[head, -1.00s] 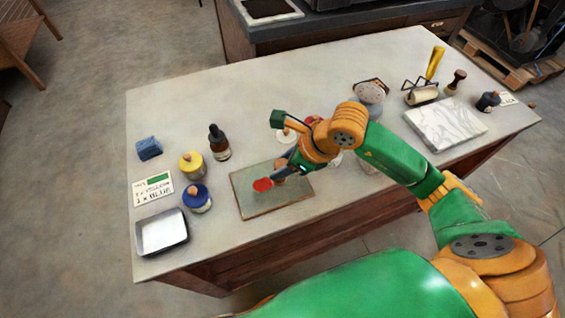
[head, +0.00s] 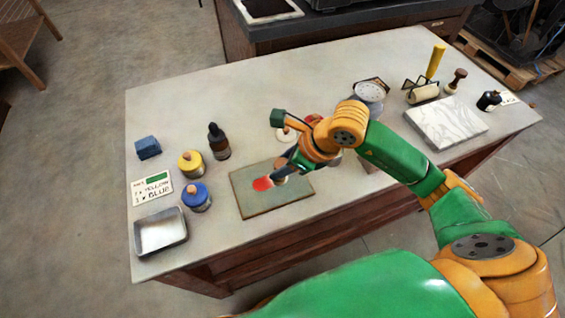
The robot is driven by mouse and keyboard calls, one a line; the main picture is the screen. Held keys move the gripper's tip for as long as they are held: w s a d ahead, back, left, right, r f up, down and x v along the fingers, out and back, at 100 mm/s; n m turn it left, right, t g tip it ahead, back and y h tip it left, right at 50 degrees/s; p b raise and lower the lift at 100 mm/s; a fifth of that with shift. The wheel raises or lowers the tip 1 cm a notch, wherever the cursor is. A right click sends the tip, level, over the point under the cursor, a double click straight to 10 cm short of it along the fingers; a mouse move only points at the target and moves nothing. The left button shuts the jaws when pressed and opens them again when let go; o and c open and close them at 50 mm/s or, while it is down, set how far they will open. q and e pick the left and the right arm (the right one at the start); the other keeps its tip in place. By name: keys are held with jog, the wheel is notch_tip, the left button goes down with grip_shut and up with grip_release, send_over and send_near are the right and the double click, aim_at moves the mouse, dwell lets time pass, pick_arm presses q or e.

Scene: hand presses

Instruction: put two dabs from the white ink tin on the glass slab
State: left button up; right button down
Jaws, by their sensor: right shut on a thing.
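The glass slab (head: 245,205) is a flat grey-green plate near the table's front edge. My right gripper (head: 283,172) is over the slab, shut on a slim tool with a red end (head: 262,184). The red end is low over the slab; I cannot tell whether it touches. A pale round thing (head: 285,135), perhaps the white ink tin, shows just behind my right gripper, partly covered by it. No white dab can be made out on the bare part of the slab. My left gripper is not in view.
Left of the slab are a yellow-lidded tin (head: 191,163), a blue-lidded tin (head: 196,197), a dark dropper bottle (head: 219,142), a card (head: 151,188), a blue block (head: 148,148) and a metal tray (head: 160,232). A marble slab (head: 447,122) and roller (head: 423,94) are at right.

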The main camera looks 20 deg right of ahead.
dwell(0.5)
notch_tip(320, 180, up, 7)
jog(key=p, duration=0.5)
dwell(0.3)
